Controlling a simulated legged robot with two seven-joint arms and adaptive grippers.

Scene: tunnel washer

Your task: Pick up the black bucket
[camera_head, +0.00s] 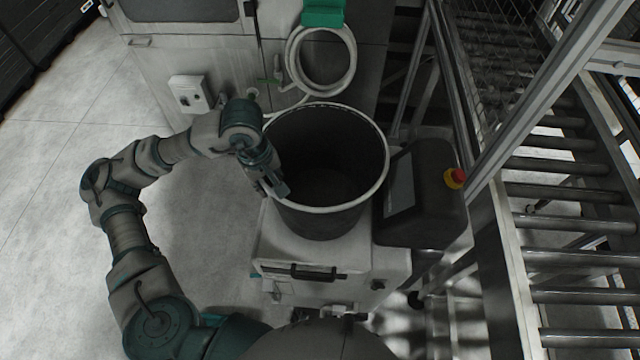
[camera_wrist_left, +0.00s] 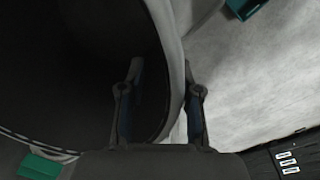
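The black bucket (camera_head: 322,222) is round, empty-looking and upright, with a pale rim, on a white machine top in the head view. My left gripper (camera_head: 275,187) is at the left side of its rim, pointing down. In the left wrist view my left gripper (camera_wrist_left: 160,90) has its fingers apart, one inside the bucket (camera_wrist_left: 70,60) and one outside, with the rim and wall between them. A gap shows between the inner finger and the wall. The fingertips' contact with the wall is hard to make out. My right gripper is not in view.
A dark control box (camera_head: 420,195) with a red button (camera_head: 455,178) stands close to the right of the bucket. A roller conveyor (camera_head: 560,220) with metal posts is further right. A coiled hose (camera_head: 320,60) hangs on the cabinet behind. The floor at left is clear.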

